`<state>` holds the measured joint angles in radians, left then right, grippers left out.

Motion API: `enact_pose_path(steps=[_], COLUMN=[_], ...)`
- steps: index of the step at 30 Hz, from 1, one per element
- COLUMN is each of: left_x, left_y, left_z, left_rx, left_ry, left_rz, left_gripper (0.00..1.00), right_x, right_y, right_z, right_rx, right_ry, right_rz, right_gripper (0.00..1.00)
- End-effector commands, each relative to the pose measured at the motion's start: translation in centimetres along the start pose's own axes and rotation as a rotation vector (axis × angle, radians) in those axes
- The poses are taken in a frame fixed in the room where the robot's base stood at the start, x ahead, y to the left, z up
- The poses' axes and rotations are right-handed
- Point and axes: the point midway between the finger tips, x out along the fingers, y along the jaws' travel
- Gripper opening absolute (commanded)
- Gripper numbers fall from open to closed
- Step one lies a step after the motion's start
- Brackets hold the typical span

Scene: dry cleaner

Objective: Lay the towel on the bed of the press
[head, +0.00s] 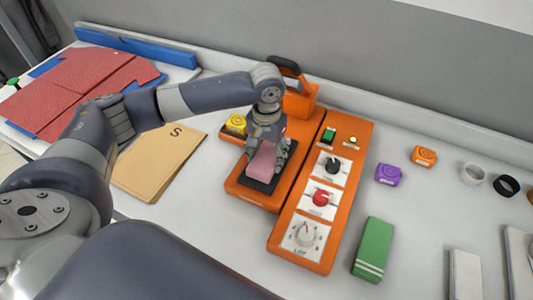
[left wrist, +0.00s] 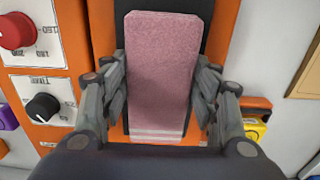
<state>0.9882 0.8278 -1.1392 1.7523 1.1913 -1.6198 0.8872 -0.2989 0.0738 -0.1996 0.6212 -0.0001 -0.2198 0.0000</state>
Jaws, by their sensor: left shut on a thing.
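The pink towel (head: 264,161) is a folded strip over the black bed (head: 253,184) of the orange press (head: 237,189). In the left wrist view the towel (left wrist: 161,70) runs lengthwise along the black bed (left wrist: 205,42), with white stripes at its near end. My left gripper (head: 268,145) points down over the press and is shut on the towel. In the left wrist view its fingers (left wrist: 161,92) are at both long sides of the towel. Whether the towel's underside touches the bed is hidden. My right gripper is not in view.
The press's control panel (head: 305,240) has knobs and lit buttons. A green striped towel (head: 372,250) lies to the right, near purple (head: 389,174) and orange (head: 424,155) blocks. A brown "S" folder (head: 158,165) lies left.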

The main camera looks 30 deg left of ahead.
Motion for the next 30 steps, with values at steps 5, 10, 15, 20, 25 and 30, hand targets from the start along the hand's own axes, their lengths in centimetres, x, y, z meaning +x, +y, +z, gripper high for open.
enact_pose_path(steps=[5,10,15,20,25,30], left_x=[0.2,0.2,0.2,0.1,-1.9,-5.6], left_y=[0.0,0.0,0.0,0.0,0.0,0.1], left_z=[0.0,0.0,0.0,0.0,-0.1,-0.1], left_rx=[0.000,0.000,0.000,0.000,0.000,0.001], left_ry=[-0.001,0.000,0.000,0.001,0.003,0.005], left_rz=[0.001,0.000,0.000,0.000,0.001,0.001], left_gripper=[0.32,0.76,0.76,0.76,0.76,0.76], right_x=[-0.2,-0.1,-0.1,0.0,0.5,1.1], right_y=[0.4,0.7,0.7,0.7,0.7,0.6], right_z=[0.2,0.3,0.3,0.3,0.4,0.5], right_rx=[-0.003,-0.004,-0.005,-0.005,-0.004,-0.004], right_ry=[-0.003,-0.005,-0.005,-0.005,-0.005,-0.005], right_rz=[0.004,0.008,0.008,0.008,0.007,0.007], right_gripper=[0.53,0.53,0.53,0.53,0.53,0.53])
